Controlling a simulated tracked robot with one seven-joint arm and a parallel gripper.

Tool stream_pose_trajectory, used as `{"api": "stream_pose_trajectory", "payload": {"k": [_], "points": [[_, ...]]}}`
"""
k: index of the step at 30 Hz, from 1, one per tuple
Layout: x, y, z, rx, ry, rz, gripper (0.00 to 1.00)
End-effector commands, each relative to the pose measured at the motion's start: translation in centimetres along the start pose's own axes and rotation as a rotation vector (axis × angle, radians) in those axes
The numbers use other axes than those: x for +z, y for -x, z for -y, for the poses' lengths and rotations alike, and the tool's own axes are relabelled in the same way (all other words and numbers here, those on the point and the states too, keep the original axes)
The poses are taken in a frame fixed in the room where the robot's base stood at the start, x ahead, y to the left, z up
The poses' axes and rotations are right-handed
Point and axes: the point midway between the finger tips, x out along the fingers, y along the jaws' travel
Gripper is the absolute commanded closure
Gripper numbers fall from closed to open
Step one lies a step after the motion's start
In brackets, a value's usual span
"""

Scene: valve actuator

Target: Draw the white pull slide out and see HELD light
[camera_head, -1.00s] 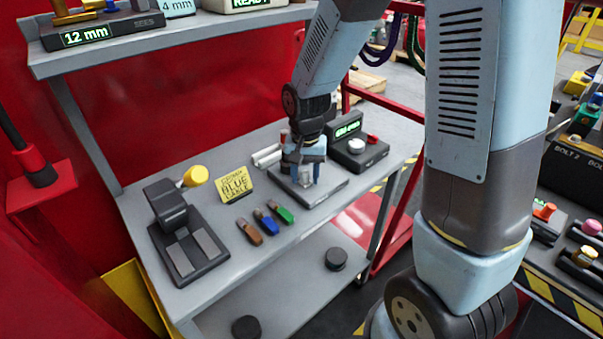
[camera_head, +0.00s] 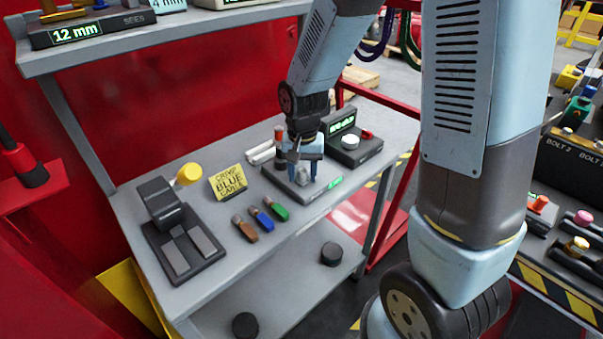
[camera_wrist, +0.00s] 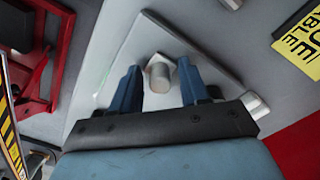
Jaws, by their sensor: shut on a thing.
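My gripper (camera_head: 311,174) is low over a flat grey plate (camera_head: 276,172) at the back right of the grey bench. In the wrist view, its blue fingers (camera_wrist: 160,85) stand either side of a pale, rounded piece (camera_wrist: 158,73), which I take as the white pull slide. The gripper is shut on it; finger contact is not clear from this angle. In the head view the piece is largely hidden by the fingers. A small green light (camera_head: 334,184) glows on the plate's front right edge; its lettering is too small to read.
A black device with a green display (camera_head: 342,126) stands behind right. White rods (camera_head: 262,154) lie behind left. A shelf (camera_head: 150,40) is above.

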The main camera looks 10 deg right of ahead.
Motion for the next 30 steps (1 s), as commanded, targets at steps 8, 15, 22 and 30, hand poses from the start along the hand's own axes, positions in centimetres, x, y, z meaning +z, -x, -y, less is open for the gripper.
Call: {"api": "stream_pose_trajectory", "payload": {"k": [8, 15, 22, 30], "points": [[-0.7, 0.0, 0.6, 0.0, -0.002, -0.001, 0.79], [-1.3, 0.0, 1.1, 0.0, -0.002, -0.001, 0.79], [-1.8, 0.0, 1.6, 0.0, -0.002, -0.001, 0.79], [-1.9, 0.1, 1.8, 0.0, -0.001, -0.002, 0.79]]}}
